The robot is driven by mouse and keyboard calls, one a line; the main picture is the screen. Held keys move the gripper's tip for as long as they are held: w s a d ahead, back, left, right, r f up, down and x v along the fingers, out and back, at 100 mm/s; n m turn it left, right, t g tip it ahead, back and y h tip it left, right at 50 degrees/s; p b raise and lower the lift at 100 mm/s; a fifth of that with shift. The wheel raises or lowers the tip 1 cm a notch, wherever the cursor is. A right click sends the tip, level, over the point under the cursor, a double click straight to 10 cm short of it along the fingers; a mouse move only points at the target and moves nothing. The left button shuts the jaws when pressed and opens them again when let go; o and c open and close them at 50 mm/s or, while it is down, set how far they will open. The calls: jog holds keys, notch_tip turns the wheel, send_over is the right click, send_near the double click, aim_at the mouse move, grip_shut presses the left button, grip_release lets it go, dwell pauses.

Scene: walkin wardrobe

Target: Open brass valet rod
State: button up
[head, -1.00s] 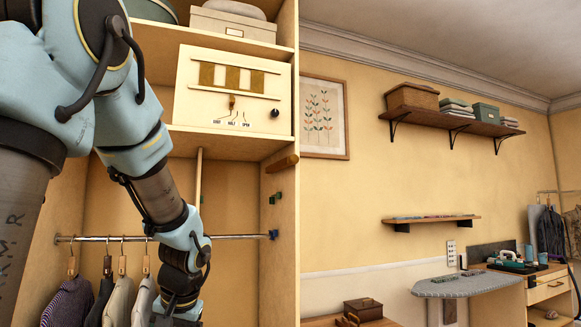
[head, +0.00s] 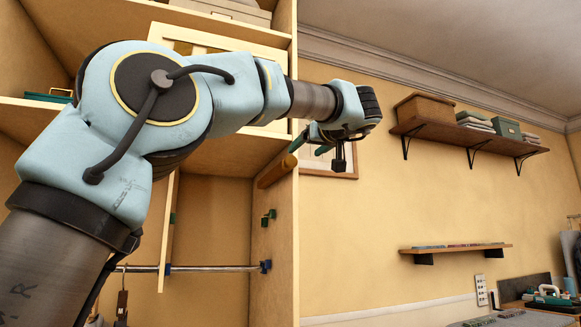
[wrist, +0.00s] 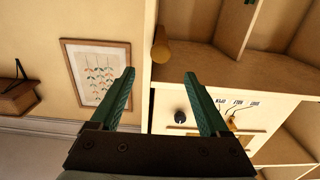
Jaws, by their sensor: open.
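The brass valet rod (head: 277,171) is a short, brass-coloured cylinder at the front edge of the wardrobe's right side panel in the head view. In the wrist view its round end (wrist: 160,52) shows just beyond the fingertips, roughly centred between them. My gripper (head: 297,143) is close to the rod, a little above and right of it in the head view. Its two teal fingers (wrist: 159,75) are open with nothing between them. The rod appears apart from the fingers; the exact gap is hard to tell. How far the rod sticks out is unclear.
The wardrobe side panel (head: 285,230) carries green hooks (head: 268,217) below the rod. A chrome hanging rail (head: 215,268) crosses lower down. A cream panel with a dark knob (wrist: 180,117) and a framed picture (wrist: 98,75) flank the side panel. A wall shelf (head: 470,138) stands right.

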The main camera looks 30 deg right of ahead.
aim_at(292, 161)
jog(key=w+p, duration=0.1)
jog(key=w, duration=0.2)
jog(key=w+p, duration=0.1)
jog(key=w, duration=0.1)
jog(key=w+d+p, duration=0.1)
jog(key=w+p, duration=0.1)
jog(key=w, duration=0.1)
jog(key=shift+w+r, duration=0.1)
jog(key=shift+w, duration=0.2)
jog(key=shift+w+d, duration=0.1)
jog(key=shift+w, duration=0.65)
grip_shut()
dwell(0.4)
